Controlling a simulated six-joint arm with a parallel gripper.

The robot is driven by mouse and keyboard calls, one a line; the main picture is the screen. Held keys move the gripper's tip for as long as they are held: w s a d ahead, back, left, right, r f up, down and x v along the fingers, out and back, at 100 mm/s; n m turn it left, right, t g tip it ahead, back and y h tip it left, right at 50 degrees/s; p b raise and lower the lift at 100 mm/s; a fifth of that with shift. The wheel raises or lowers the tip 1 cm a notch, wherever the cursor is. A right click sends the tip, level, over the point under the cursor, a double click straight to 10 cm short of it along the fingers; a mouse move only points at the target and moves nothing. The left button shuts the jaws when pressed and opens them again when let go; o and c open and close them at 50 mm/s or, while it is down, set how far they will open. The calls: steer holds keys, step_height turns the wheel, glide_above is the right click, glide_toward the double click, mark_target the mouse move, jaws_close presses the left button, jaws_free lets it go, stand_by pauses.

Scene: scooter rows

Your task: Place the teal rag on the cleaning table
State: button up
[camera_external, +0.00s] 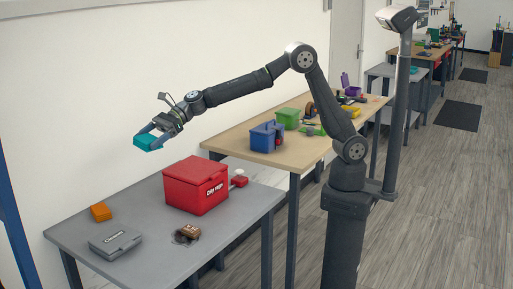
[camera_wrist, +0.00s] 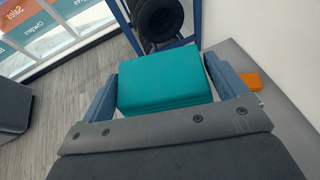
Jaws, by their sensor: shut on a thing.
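The teal rag (camera_external: 147,142) is a folded block, held in the air above the back of the grey table. My gripper (camera_external: 158,136) is shut on it. In the wrist view the teal rag (camera_wrist: 165,80) fills the space between the two blue-grey fingers of my gripper (camera_wrist: 170,88). The grey table (camera_external: 150,220) stands at the front left, below my arm. No label in view tells whether it is the cleaning table.
On the grey table are a red box (camera_external: 196,186), an orange block (camera_external: 101,212), a grey case (camera_external: 115,241) and a brown brush-like item (camera_external: 187,233). A wooden-topped table (camera_external: 235,139) behind carries blue and green bins. The grey table's back left is mostly clear.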

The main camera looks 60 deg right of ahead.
steer(key=s+a+n+g, duration=0.3)
steer(key=s+a, duration=0.4)
steer(key=s, duration=0.1)
glide_above(157, 267)
step_height(157, 267, down, 28)
steer(key=shift+f, duration=0.25)
step_height(157, 267, down, 4)
steer(key=shift+f, duration=0.1)
steer(key=o, duration=0.7)
steer(key=shift+d+r, duration=0.25)
steer(key=shift+d, duration=0.05)
steer(key=v, duration=1.1)
steer(key=shift+w+d+f, duration=0.1)
steer(key=shift+d, duration=0.2)
